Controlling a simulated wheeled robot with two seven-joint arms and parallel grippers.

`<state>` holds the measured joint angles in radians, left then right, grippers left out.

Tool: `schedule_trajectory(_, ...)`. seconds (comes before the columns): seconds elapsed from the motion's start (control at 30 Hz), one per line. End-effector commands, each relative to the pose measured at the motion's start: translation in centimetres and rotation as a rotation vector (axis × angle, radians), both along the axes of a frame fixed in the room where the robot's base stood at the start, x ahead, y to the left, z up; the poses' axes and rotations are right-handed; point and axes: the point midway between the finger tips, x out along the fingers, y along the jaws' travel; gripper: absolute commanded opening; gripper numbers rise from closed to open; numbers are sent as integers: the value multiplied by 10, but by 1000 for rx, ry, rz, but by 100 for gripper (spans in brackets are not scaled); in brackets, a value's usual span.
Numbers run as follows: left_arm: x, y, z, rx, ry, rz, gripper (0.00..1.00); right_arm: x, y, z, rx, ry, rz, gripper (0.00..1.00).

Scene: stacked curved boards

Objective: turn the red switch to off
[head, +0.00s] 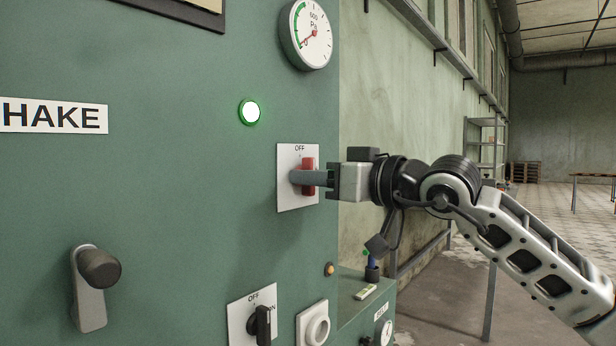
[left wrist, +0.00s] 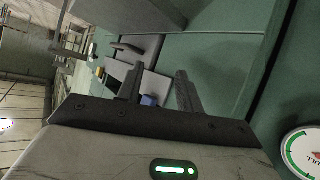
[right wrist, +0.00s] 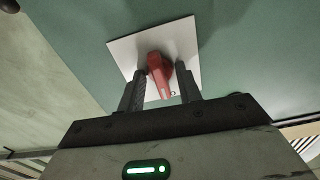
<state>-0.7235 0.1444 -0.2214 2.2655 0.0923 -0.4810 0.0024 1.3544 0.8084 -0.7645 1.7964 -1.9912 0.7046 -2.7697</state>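The red switch (head: 309,163) sits on a white plate (head: 290,200) marked OFF at its top, on the green cabinet front. Its handle stands roughly upright in the head view, partly hidden by a finger. My right gripper (head: 304,178) reaches in from the right, its fingers around the switch. In the right wrist view the red handle (right wrist: 159,72) lies between the two spread fingers (right wrist: 160,84), with narrow gaps seeming to remain; contact is unclear. My left gripper (left wrist: 158,85) is open and empty in the left wrist view, and out of the head view.
A lit green lamp (head: 249,112) and a pressure gauge (head: 306,35) are above the switch. A grey lever (head: 90,285) juts out at lower left.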

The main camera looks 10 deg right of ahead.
Motion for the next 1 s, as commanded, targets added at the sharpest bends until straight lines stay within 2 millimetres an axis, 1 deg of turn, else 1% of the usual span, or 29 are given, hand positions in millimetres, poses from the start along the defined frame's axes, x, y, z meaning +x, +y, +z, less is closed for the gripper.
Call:
schedule_trajectory(0.17,1,0,-6,0,-5,0,36,-10,-8,-2,1,-2,-1,35)
schedule_trajectory(0.7,5,0,-23,0,-17,1,36,-51,-41,-2,2,1,-2,35)
schedule_trajectory(0.83,5,0,-23,0,-17,1,36,-55,-43,0,1,0,0,35)
schedule_trajectory(1.0,4,1,-23,-1,-15,1,36,-56,-43,0,2,0,0,35)
